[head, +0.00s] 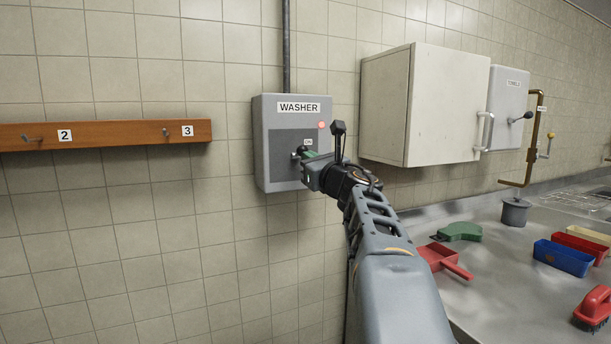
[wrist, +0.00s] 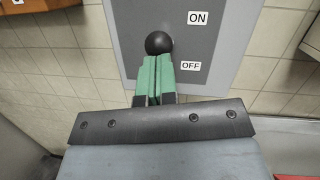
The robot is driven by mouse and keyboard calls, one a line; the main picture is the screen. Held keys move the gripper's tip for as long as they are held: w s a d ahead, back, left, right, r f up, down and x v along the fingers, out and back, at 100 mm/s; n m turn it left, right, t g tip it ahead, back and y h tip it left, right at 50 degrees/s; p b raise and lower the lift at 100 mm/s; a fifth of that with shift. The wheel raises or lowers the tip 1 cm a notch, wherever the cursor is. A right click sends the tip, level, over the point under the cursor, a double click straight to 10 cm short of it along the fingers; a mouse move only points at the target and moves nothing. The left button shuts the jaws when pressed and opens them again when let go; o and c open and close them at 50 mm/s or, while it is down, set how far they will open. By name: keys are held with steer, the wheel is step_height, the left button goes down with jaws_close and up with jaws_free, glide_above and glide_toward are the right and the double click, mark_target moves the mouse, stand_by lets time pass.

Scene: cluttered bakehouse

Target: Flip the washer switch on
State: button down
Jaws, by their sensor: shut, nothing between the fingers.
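The grey washer switch box (head: 265,170) is on the tiled wall, with a WASHER label and a lit red lamp (head: 321,125). Its black ball-ended switch lever (wrist: 158,43) shows in the wrist view, at a height between the ON label (wrist: 198,18) and the OFF label (wrist: 190,66). My gripper (head: 306,160) is at the box front. In the wrist view my gripper (wrist: 157,60) has its green fingers shut together with nothing between them. Their tips are right below the ball; I cannot tell if they touch it. The lever's shaft is hidden.
A white wall cabinet (head: 430,105) and a grey TOWELS box (head: 507,110) are to the right. A wooden hook rail (head: 105,133) is to the left. The counter below holds a red dustpan (head: 440,257), a blue tub (head: 563,258) and a red brush (head: 595,306).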

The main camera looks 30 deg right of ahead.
stand_by(0.8)
steer(key=f+b+v, duration=0.2)
steer(key=b+v, duration=0.3)
steer(key=v, duration=0.8)
steer(key=shift+w+d, duration=0.25)
steer(key=shift+d, duration=0.05)
